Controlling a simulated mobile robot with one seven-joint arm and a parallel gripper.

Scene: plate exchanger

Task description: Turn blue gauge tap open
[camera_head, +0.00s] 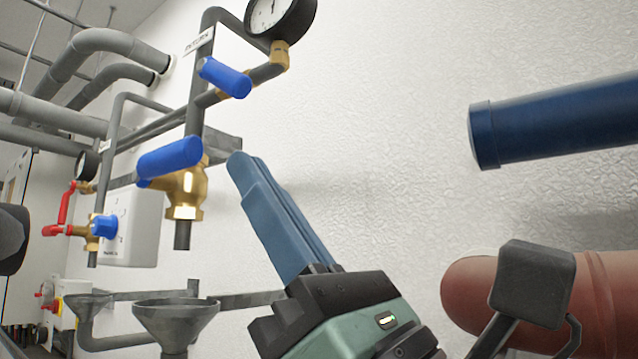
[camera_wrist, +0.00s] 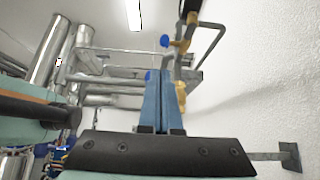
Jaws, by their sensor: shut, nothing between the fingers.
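The upper one (camera_head: 224,78) is on the thin grey pipe just below the round gauge (camera_head: 280,14). The lower, larger one (camera_head: 169,157) is on a brass valve (camera_head: 186,192). My gripper (camera_head: 240,162) has its long blue fingers pointing up and left, tips to the right of the lower handle and below the upper one. The fingers are together and empty. In the wrist view the shut fingers (camera_wrist: 162,74) point at the pipework, with a blue handle (camera_wrist: 165,41) beyond their tips. Contact with the lower handle cannot be told.
A dark blue pipe end (camera_head: 560,122) and a reddish-brown rounded pipe (camera_head: 540,290) lie right of my gripper. Grey funnels (camera_head: 176,318) stand below the valves. A smaller gauge (camera_head: 87,164) and red handle (camera_head: 66,205) are at left. The white wall is bare upper right.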

